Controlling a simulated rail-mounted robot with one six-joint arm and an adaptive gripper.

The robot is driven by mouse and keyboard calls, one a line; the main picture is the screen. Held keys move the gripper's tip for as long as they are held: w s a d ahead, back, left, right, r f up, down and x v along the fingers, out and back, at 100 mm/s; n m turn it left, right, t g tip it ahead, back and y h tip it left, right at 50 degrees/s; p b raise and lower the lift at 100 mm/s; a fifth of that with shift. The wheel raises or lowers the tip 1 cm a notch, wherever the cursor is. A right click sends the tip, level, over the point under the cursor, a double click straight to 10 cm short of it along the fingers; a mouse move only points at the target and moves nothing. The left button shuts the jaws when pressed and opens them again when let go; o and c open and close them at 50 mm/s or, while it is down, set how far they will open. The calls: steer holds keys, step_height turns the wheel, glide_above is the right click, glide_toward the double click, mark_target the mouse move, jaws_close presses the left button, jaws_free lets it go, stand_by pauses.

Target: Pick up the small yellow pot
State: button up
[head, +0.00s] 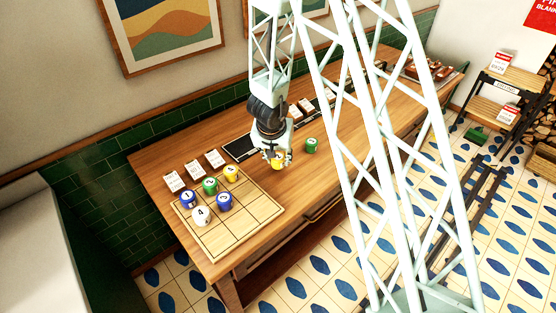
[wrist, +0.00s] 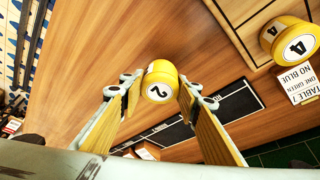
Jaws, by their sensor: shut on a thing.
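A yellow pot marked 2 (wrist: 160,82) is between the two finger pads of my gripper (wrist: 158,92) in the wrist view, and the gripper is shut on it. In the head view the held yellow pot (head: 278,161) shows just under my gripper (head: 273,157), over the table. I cannot tell whether it touches the table. A second yellow pot (head: 231,172) stands on the gridded board (head: 225,238); it shows in the wrist view as a yellow pot marked 4 (wrist: 290,42).
A green pot (head: 312,146) stands right of my gripper. Another green pot (head: 210,185), two blue pots (head: 224,202) and a white pot (head: 201,215) stand on the board. Cards (head: 194,169) line its back. A dark strip (head: 240,147) lies behind my gripper.

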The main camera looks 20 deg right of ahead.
steer(key=shift+s+r+b, duration=0.15)
steer(key=shift+s+b, duration=0.55)
steer(key=shift+s, duration=0.75)
steer(key=s+b, duration=0.1)
steer(key=s, duration=0.3)
steer(key=s+r+b, duration=0.1)
steer(key=s, duration=0.3)
steer(key=s+b, duration=0.1)
steer(key=s, duration=0.4)
steer(key=shift+s+r, duration=0.1)
steer(key=shift+r, duration=0.1)
steer(key=shift+a+r, duration=0.1)
